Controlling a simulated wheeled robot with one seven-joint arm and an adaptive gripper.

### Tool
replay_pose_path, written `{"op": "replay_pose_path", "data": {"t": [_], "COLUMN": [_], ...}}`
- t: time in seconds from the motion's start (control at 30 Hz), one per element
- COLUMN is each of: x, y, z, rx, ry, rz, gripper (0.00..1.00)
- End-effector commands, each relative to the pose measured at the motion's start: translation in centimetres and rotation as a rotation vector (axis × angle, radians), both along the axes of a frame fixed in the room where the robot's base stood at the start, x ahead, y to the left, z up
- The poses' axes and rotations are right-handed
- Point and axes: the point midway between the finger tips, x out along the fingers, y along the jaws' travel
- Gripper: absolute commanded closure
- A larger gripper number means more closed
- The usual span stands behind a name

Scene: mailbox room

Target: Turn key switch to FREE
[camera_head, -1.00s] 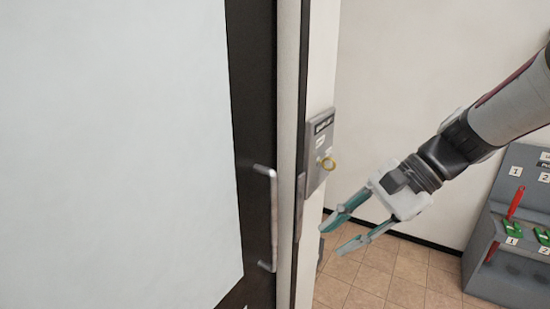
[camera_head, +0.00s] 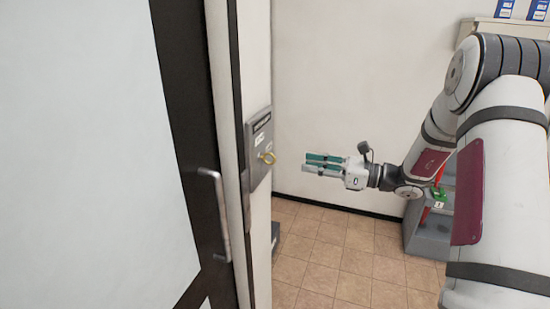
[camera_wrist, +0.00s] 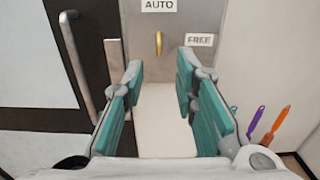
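The grey key switch plate (camera_head: 258,148) is on the narrow wall beside the door. A brass key (camera_head: 267,157) sticks out of it. In the wrist view the key (camera_wrist: 158,43) stands upright on the plate (camera_wrist: 174,65), below the AUTO label (camera_wrist: 159,5) and left of the FREE label (camera_wrist: 199,40). My gripper (camera_head: 306,163) is level, to the right of the key and apart from it. In the wrist view its fingers (camera_wrist: 160,76) are spread, with nothing between them, and the key shows beyond the gap.
A dark-framed door with a metal handle (camera_head: 216,215) stands at the left. A grey rack (camera_head: 425,233) is at the right, partly behind my arm. Orange and purple handled tools (camera_wrist: 268,125) show at the right in the wrist view. Tiled floor (camera_head: 335,260) lies below.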

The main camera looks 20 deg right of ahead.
Motion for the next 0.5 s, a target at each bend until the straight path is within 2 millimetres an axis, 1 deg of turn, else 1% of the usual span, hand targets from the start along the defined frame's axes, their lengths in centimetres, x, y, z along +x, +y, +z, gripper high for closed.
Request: {"op": "replay_pose_path", "data": {"t": [0.03, 0.3, 0.5], "x": [0.4, 3.6, 5.4], "y": [1.0, 5.3, 7.8], "z": [0.1, 0.1, 0.1], "rx": [0.001, -0.002, -0.001], "ry": [0.001, 0.0, 0.0], "rz": [0.006, 0.006, 0.004], "gripper": [0.73, 0.73, 0.73]}}
